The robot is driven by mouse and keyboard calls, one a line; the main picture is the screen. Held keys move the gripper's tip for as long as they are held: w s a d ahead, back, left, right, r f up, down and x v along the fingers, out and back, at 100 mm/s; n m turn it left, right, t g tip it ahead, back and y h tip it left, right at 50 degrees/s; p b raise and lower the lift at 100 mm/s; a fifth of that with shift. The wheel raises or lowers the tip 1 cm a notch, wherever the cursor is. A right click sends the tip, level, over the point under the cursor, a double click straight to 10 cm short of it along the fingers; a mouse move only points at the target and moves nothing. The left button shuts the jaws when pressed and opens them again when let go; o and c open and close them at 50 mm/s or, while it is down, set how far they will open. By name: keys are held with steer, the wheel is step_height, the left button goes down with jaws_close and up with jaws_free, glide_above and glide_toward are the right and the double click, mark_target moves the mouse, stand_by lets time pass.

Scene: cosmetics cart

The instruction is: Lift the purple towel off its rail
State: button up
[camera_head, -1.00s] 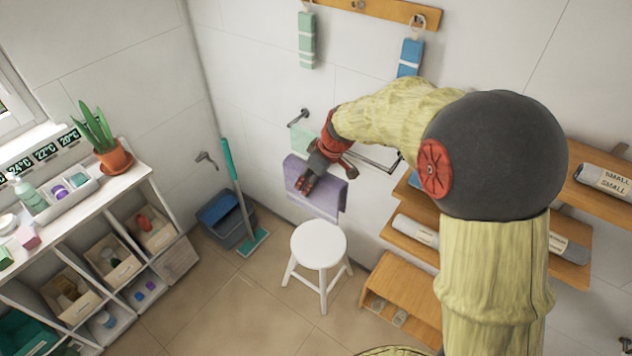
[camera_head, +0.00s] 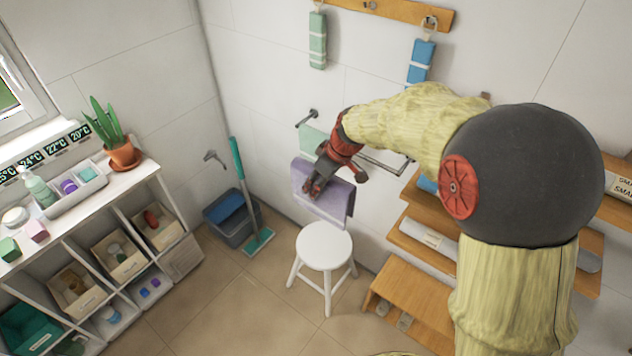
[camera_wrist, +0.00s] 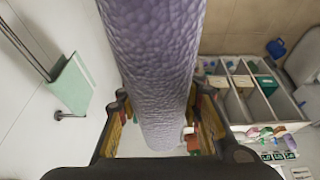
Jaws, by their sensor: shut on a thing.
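The purple towel (camera_head: 338,201) hangs folded from my gripper (camera_head: 314,187), in front of the wall and above the white stool. My gripper is shut on it. In the wrist view the towel (camera_wrist: 155,50) runs as a thick textured roll between the two fingers of my gripper (camera_wrist: 162,100). The rail (camera_head: 382,165) is fixed to the wall behind, partly hidden by my arm. In the wrist view the rail (camera_wrist: 22,42) lies to the left, apart from the purple towel. A light green towel (camera_head: 312,139) hangs on the rail; it also shows in the wrist view (camera_wrist: 72,86).
A white stool (camera_head: 324,246) stands close below the towel. Wooden shelves (camera_head: 428,238) are to the right. A bucket (camera_head: 234,222) and a green mop (camera_head: 238,172) stand in the corner. A white shelf unit (camera_head: 140,190) is at left. The floor between is clear.

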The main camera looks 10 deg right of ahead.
mark_target(327, 208)
steer(key=shift+s+d+b, duration=0.2)
steer(key=shift+s+b, duration=0.5)
steer(key=shift+s, duration=1.5)
steer(key=shift+s+d+b, duration=0.2)
steer(key=shift+s+b, duration=0.5)
steer(key=shift+s, duration=1.45)
